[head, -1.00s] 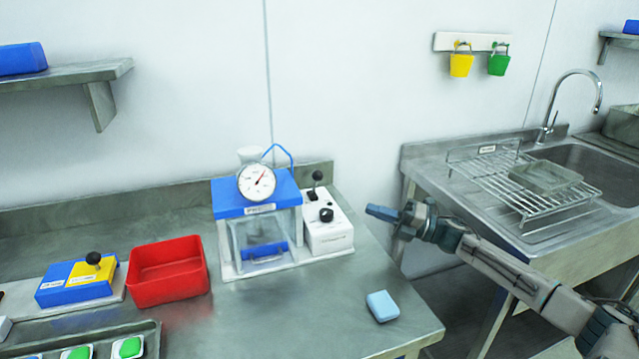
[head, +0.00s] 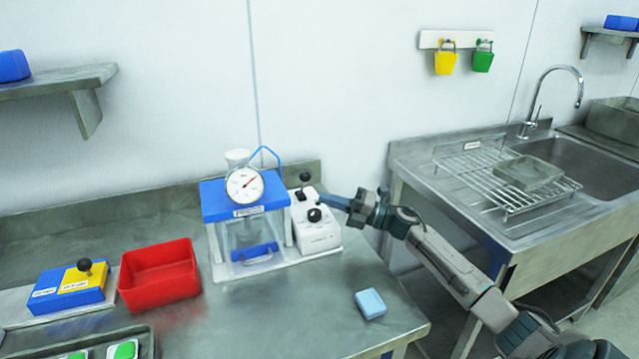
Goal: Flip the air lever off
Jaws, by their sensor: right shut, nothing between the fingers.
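A white control box (head: 317,237) stands on the bench beside the blue-topped dosing drum unit (head: 246,205). It has a lever with a black ball tip (head: 305,178), standing roughly upright at its back, and a black knob (head: 314,214) in front. The labels are too small to read. My right gripper (head: 328,202) comes in from the right, shut and empty, with its blue fingertips at the box's right side near the lever and knob. Whether it touches either one cannot be told. My left gripper is not in view.
A round gauge (head: 244,186) sits on the drum unit. A red bin (head: 159,275) and a blue-yellow box (head: 72,287) with a black-knobbed lever stand left. A light-blue block (head: 370,303) lies at the bench's right front. A sink (head: 590,168) with a wire rack is on the right.

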